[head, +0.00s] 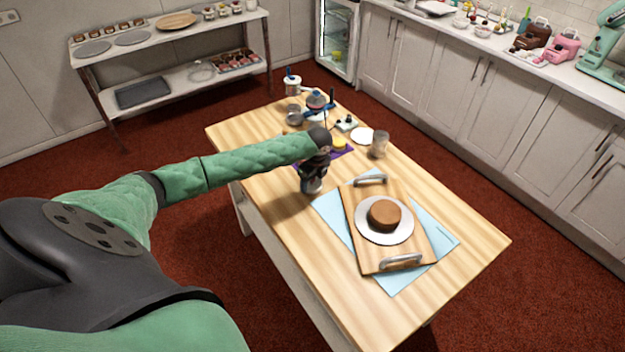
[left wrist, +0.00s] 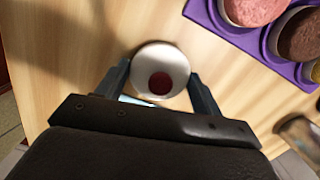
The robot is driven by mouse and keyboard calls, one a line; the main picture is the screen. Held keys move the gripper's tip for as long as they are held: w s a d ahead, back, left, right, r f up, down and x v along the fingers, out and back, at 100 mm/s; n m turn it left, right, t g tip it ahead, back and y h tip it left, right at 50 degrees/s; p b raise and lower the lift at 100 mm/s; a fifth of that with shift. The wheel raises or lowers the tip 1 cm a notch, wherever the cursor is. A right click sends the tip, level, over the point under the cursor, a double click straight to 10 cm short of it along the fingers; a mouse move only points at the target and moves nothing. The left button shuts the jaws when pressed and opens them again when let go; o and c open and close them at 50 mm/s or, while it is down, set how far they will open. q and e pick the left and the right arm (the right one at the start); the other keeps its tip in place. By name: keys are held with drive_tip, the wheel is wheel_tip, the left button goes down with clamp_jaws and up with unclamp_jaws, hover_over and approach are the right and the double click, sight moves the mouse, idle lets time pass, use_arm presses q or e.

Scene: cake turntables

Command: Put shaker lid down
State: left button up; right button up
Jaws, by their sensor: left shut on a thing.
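My left gripper (head: 312,182) is over the wooden table (head: 272,215), left of the cutting board. In the left wrist view my left gripper (left wrist: 160,77) is shut on a round white thing with a dark red centre, seen from above, which looks like the shaker lid (left wrist: 143,62). Its two fingers press on opposite sides. Its underside is hidden, so I cannot tell whether it touches the table or sits on a shaker. In the head view the gripper mostly covers it. My right gripper is not in view.
A cutting board (head: 361,248) bears a white plate (head: 366,228) with a brown cake (head: 384,213), on a light blue mat (head: 397,282). A purple tray (left wrist: 215,25) holds round cakes. A glass jar (head: 379,146) and a white plate (head: 362,136) stand behind. The near table end is clear.

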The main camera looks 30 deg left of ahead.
sight(314, 179)
use_arm(q)
drive_tip(key=shift+f, duration=0.1)
drive_tip(key=o, duration=0.9)
drive_tip(key=shift+o, duration=0.2)
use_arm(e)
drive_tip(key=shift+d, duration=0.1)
use_arm(q)
drive_tip(key=shift+r, duration=0.25)
drive_tip(key=r, duration=0.1)
drive_tip(key=r+b, duration=0.1)
drive_tip(key=r, duration=0.1)
drive_tip(key=r+b, duration=0.1)
drive_tip(key=r, duration=0.1)
drive_tip(key=shift+d+r, duration=0.2)
drive_tip(key=shift+d, duration=0.15)
wheel_tip(314, 179, up, 6)
drive_tip(key=b, duration=0.1)
drive_tip(key=shift+s+d+r+b, duration=0.15)
drive_tip(key=shift+d+b, duration=0.25)
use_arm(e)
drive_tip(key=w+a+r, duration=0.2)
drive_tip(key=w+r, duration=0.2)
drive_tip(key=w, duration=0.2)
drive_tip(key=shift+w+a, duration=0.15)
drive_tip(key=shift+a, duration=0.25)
